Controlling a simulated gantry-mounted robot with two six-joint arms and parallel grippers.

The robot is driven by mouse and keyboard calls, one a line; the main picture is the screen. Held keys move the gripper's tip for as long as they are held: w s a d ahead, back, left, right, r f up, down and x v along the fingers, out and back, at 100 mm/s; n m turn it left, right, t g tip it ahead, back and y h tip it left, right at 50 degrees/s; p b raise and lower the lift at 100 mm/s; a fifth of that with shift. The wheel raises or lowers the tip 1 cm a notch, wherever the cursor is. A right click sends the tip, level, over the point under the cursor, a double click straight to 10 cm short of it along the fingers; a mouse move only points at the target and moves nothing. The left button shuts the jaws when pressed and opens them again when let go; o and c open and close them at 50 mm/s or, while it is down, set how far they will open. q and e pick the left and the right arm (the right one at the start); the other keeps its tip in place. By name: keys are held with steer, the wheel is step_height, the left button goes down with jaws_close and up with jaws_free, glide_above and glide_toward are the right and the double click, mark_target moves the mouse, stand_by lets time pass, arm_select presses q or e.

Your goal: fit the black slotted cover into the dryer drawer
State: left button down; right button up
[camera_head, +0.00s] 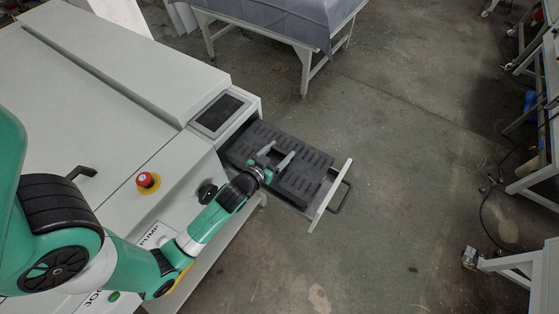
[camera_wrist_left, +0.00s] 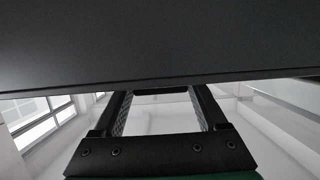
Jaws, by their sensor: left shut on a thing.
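The black slotted cover (camera_head: 311,163) shows in the head view over the open dryer drawer (camera_head: 327,199), lying roughly in line with it. Whether it rests inside the walls or hangs just above them I cannot tell. My left gripper (camera_head: 277,156) reaches over the drawer from the left and is shut on the cover near its middle. Its fingers and wrist hide part of the cover. In the left wrist view the cover (camera_wrist_left: 160,45) is a dark slab across the top, and the gripper's fingers (camera_wrist_left: 160,108) reach toward its edge. My right gripper is in neither view.
The grey machine (camera_head: 110,60) fills the left side, with a dark screen panel (camera_head: 221,112) beside the drawer and a red button (camera_head: 147,182). The drawer's handle (camera_head: 342,198) sticks out at its front. Open floor lies to the right; a cloth-covered table (camera_head: 285,22) stands behind.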

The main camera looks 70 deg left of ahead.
mark_target(279, 159)
arm_select(q)
step_height(279, 159, down, 4)
steer(key=shift+f+b, duration=0.2)
steer(key=shift+b, duration=0.8)
steer(key=shift+r, duration=0.1)
steer(key=shift+f, duration=0.35)
jaws_free()
steer(key=shift+s+d+r, duration=0.1)
steer(key=shift+s+r, duration=0.05)
steer(key=shift+r, duration=0.3)
steer(key=v, duration=1.1)
steer(key=shift+s+b, duration=0.25)
steer(key=shift+b, duration=0.05)
